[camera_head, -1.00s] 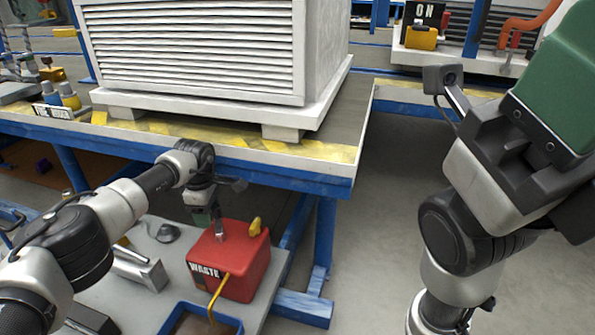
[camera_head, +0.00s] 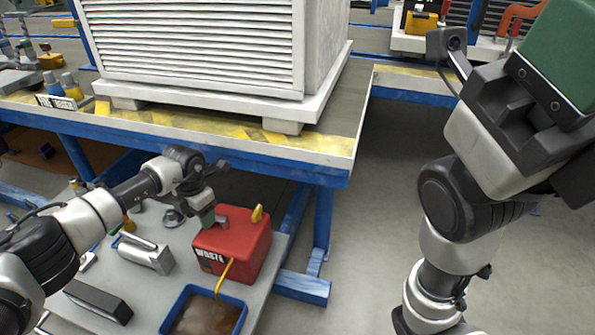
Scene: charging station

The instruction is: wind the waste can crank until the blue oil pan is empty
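The red waste can (camera_head: 229,263) stands on the low grey cart, with a yellow knob (camera_head: 257,214) on top. A small grey part (camera_head: 222,221), which may be the crank, shows at the top left of the can. My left gripper (camera_head: 211,221) points down right beside this part; its fingers are too small and hidden to tell whether they grip it. A yellow hose (camera_head: 224,275) runs from the can down into the blue oil pan (camera_head: 241,308), where brown oil is visible. My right arm is raised at the right; its fingertips are out of frame.
A large white louvred unit (camera_head: 195,45) sits on the blue-framed bench (camera_head: 240,145) above the cart (camera_head: 150,293). A metal block (camera_head: 145,254) and a dark box (camera_head: 98,302) lie left of the can. Open floor (camera_head: 370,250) lies to the right.

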